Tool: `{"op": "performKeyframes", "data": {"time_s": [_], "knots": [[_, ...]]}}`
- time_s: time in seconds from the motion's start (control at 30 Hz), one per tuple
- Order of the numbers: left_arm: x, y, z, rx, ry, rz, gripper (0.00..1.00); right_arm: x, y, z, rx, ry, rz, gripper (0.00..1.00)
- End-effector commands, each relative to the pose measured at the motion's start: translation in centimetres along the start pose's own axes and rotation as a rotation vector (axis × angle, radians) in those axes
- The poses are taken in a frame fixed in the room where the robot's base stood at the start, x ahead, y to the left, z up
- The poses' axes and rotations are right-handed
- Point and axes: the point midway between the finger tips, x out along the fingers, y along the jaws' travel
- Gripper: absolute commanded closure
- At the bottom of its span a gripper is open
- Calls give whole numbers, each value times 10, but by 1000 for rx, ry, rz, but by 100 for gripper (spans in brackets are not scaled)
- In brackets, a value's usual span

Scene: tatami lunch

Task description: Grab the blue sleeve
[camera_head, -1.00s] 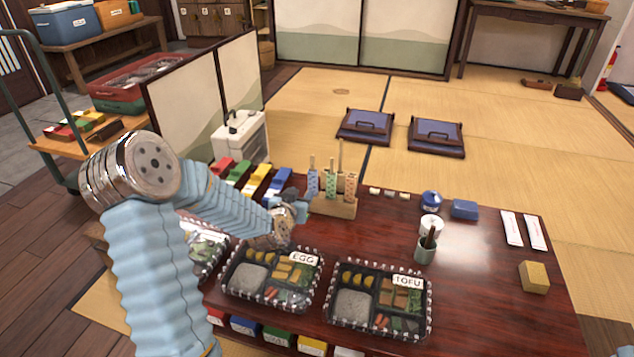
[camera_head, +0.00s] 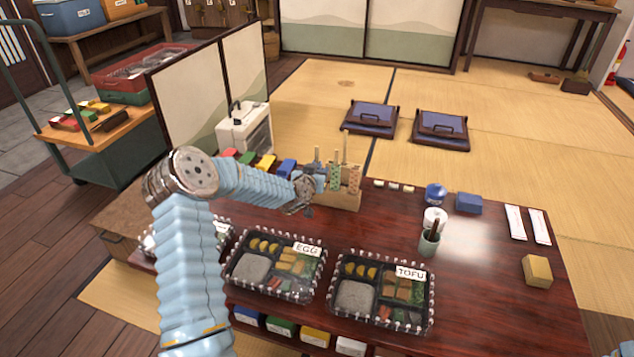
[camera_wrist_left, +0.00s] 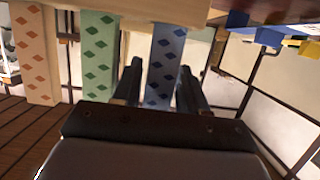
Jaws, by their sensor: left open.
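The blue sleeve (camera_head: 319,168), patterned with dark diamonds, stands in a wooden holder (camera_head: 342,202) on the lacquered table. A green sleeve (camera_head: 334,176) and an orange sleeve (camera_head: 353,180) stand to its right. My left gripper (camera_head: 310,188) is at the holder's left side, partly covering the blue sleeve. In the left wrist view, which is upside down, my left gripper (camera_wrist_left: 160,72) is open, with one finger on each side of the blue sleeve (camera_wrist_left: 164,55). The green sleeve (camera_wrist_left: 98,50) is just outside one finger. I cannot tell whether the fingers touch the blue sleeve.
Red, green, yellow and blue boxes (camera_head: 265,164) stand left of the holder. Bento trays labelled EGG (camera_head: 238,290) and TOFU (camera_head: 340,318) lie at the table's front. A cup (camera_head: 429,243) and a blue box (camera_head: 469,203) are to the right. Bare table lies between.

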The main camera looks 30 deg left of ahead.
Motion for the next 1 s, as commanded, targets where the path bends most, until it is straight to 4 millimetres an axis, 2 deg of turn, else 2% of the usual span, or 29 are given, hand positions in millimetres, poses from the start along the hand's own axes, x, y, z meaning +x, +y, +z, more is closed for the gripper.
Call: {"op": "performKeyframes", "data": {"time_s": [0.13, 0.37, 0.57, 0.67, 1.0], "knots": [[0, 0, 0, 0, 0, 0, 59, 0, 0, 0, 0, 0, 0, 14], [0, 0, 0, 0, 0, 0, 94, 0, 0, 0, 0, 0, 0, 14], [-1, 0, 0, 0, 0, 0, 94, 0, 0, 0, 0, 0, 0, 14], [-2, 0, -7, 1, 1, 1, 94, -1, 0, 0, 0, 0, 0, 14], [-23, 0, -73, 2, 3, 1, 94, -8, -2, -1, 1, 2, 2, 14]]}}
